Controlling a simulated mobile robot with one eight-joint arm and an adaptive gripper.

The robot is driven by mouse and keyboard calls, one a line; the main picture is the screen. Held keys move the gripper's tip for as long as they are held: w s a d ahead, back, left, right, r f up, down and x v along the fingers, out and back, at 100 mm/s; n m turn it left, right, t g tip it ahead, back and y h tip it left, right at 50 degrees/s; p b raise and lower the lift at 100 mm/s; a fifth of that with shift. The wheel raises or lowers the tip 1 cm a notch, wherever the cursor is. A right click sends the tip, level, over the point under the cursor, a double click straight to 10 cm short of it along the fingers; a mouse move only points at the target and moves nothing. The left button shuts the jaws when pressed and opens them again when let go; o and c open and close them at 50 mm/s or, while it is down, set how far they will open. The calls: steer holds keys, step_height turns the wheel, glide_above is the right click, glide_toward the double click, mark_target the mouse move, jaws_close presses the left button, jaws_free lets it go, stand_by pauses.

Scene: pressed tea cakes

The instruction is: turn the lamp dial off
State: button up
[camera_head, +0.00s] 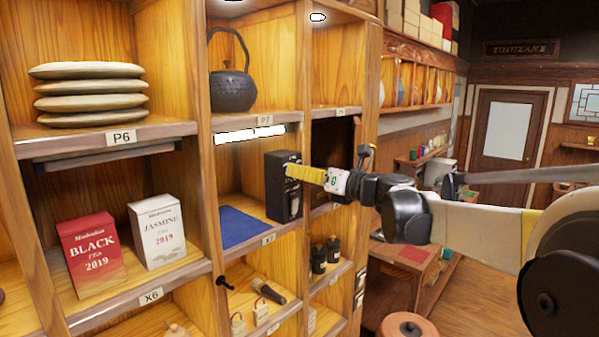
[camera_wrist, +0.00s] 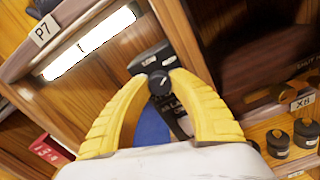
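The lamp dial (camera_wrist: 160,83) is a small dark round knob with a pale pointer mark, on the face of a black box (camera_wrist: 147,59) with small white labels. The box (camera_head: 276,190) also shows in the head view, standing in a shelf bay. The strip lamp (camera_wrist: 90,45) under the shelf board glows white, and it also shows in the head view (camera_head: 249,134). My gripper (camera_wrist: 161,78) has yellow fingers, parted, with the tips on either side of the dial. I cannot tell whether they touch it. In the head view my gripper (camera_head: 292,171) hides the dial.
A blue cloth (camera_head: 238,227) lies left of the box. A dark kettle (camera_head: 232,92) stands in the bay above. Small black jars (camera_wrist: 305,135) stand at the right in the wrist view. Wooden uprights and shelf boards close in the bay.

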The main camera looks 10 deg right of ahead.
jaws_close()
steer(key=shift+n, duration=0.3)
steer(key=n+b, duration=0.3)
steer(key=n, duration=0.2)
steer(key=shift+f, duration=0.1)
steer(key=n+b, duration=0.2)
steer(key=n, duration=0.4)
steer(key=shift+n, duration=0.3)
steer(key=n+b, duration=0.1)
steer(key=n, duration=0.5)
steer(key=n+b, duration=0.1)
steer(key=n, duration=0.4)
steer(key=shift+n, duration=0.3)
steer(key=shift+r, duration=0.2)
